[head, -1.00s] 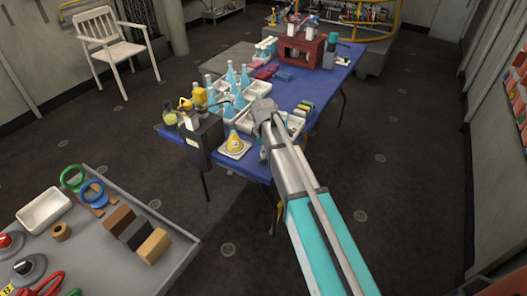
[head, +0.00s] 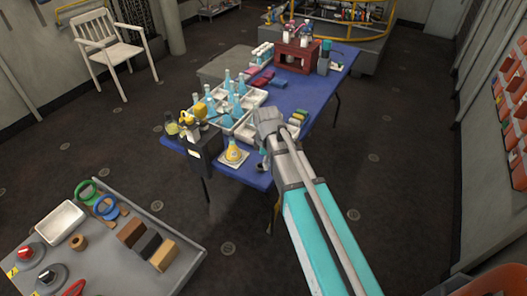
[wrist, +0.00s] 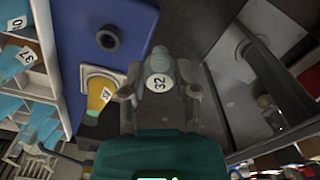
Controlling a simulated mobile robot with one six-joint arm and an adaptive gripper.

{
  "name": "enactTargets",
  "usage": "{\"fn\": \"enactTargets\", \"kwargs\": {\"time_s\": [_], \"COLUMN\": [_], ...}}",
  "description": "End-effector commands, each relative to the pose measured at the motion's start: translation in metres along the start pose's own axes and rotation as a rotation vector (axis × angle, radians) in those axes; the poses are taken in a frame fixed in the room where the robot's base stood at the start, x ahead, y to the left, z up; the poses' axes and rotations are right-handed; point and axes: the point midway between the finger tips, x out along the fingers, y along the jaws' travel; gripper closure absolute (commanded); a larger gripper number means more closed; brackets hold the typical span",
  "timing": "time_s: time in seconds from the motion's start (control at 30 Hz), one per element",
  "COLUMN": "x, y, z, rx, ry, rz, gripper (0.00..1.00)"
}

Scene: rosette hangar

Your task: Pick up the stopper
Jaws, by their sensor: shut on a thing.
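In the wrist view my gripper (wrist: 160,92) is shut on a grey, glassy stopper (wrist: 159,62) with a round white label reading 32. One finger lies on each side of it. The stopper appears off the blue table (wrist: 75,30), past its edge in this view. In the head view my arm reaches to the near right side of the table (head: 300,120), and its wrist hides the gripper's fingers and the stopper.
A yellow flask (head: 233,151) on a white tile stands near the table's front edge, close to my gripper. A dark ring-shaped thing (wrist: 108,39) is on the table. White trays with blue flasks (head: 238,100) stand behind. A grey cart (head: 110,255) is at lower left.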

Motion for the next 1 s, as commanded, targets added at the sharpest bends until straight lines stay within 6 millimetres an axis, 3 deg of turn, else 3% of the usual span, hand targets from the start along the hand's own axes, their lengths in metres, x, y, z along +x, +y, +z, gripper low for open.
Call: {"fn": "enactTargets", "kwargs": {"time_s": [0.1,0.3,1.0], "x": [-0.011,-0.018,-0.019], "y": [-0.021,-0.037,-0.041], "z": [0.007,0.012,0.014], "rx": [0.000,0.000,0.000], "ry": [0.000,0.000,0.000], "rz": [0.000,0.000,0.000], "gripper": [0.92,0.92,0.92]}}
